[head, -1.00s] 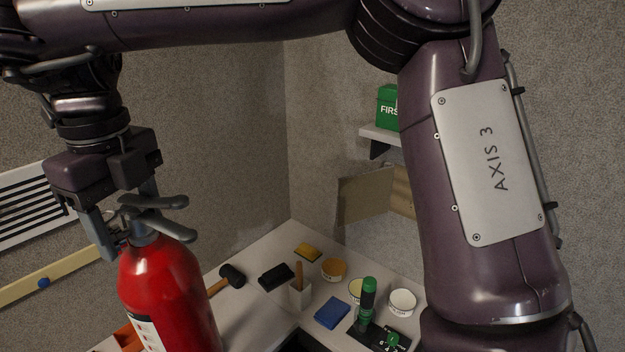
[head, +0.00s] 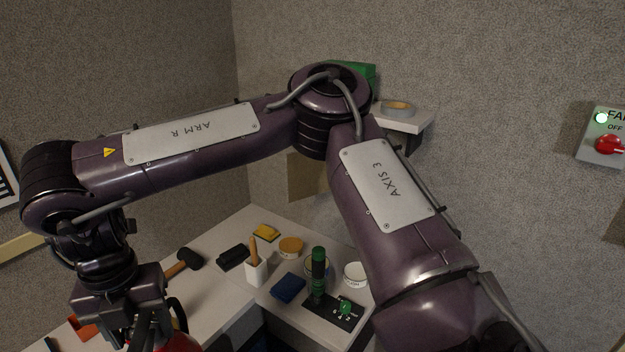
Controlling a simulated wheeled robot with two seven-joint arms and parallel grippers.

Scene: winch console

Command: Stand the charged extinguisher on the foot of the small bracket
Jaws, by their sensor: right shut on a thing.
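My right gripper (head: 150,332) is at the bottom left, its arm arching in from the right. It is shut on the red extinguisher (head: 182,343). Only a sliver of the red body and a dark part beside the gripper show; the rest is cut off by the bottom edge or hidden behind the gripper. Its gauge and label cannot be seen. I cannot make out the small bracket or its foot in this view. My left gripper is not in view.
The counter (head: 215,300) holds a mallet (head: 188,262), a black brush-like block (head: 233,257), a white cup (head: 256,272), a blue pad (head: 288,288), several tubs, and a green-handled lever (head: 318,270). A wall shelf (head: 412,122) carries a tape roll (head: 398,108). A switch box (head: 603,137) is at right.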

